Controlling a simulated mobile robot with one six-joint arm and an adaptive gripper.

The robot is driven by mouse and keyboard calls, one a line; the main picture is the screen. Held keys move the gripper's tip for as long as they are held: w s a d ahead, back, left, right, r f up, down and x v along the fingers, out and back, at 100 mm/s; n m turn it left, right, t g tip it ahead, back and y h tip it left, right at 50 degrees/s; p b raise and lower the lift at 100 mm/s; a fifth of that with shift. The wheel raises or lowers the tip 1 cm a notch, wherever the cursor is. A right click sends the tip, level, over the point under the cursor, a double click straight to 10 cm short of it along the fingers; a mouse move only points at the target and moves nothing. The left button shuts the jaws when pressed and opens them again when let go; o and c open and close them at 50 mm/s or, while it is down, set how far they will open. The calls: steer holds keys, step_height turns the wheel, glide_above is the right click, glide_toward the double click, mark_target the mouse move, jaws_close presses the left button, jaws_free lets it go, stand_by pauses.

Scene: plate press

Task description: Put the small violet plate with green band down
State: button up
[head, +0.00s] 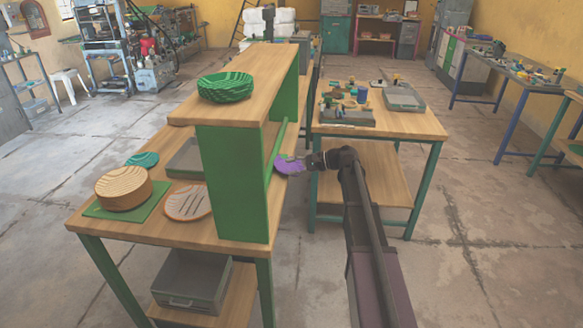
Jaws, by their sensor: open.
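The small violet plate with green band (289,167) shows beside the right side of the green shelf unit, by the edge of the bench. It looks tilted, and part of it is hidden. My gripper (308,162) is open, with its tips at the right edge of the plate. The fingers are small and dark here, and I cannot tell whether they touch it. What bears the plate cannot be made out.
The green shelf unit (232,185) stands on the wooden bench (150,226). A green bowl (226,87) sits on its top. A round wooden block (123,188), a striped plate (188,203) and a teal plate (142,159) lie left. A cluttered second table (425,122) stands right.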

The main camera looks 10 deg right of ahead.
steer(key=shift+r, duration=0.2)
steer(key=shift+r+p, duration=0.4)
steer(key=shift+p, duration=0.2)
steer(key=shift+d+r, duration=0.15)
steer(key=shift+r, duration=0.05)
steer(key=p+v, duration=0.3)
steer(key=v, duration=0.8)
steer(key=shift+s+d, duration=0.15)
steer(key=shift+d, duration=0.15)
steer(key=s+a+f+n+g+h, duration=0.1)
steer(key=s+a+f+n+h, duration=0.2)
steer(key=s, duration=0.5)
steer(key=s+a+f+n+g+h, duration=0.2)
steer(key=s+a+f+n+h, duration=0.2)
steer(key=s, duration=0.5)
steer(key=s+a+f+n+g+h, duration=0.1)
steer(key=s+a+f+n+h, duration=0.3)
steer(key=s+f+h, duration=0.2)
steer(key=s+h, duration=0.1)
steer(key=s, duration=0.1)
steer(key=shift+s+f+g, duration=0.25)
steer(key=shift+f+g, duration=0.05)
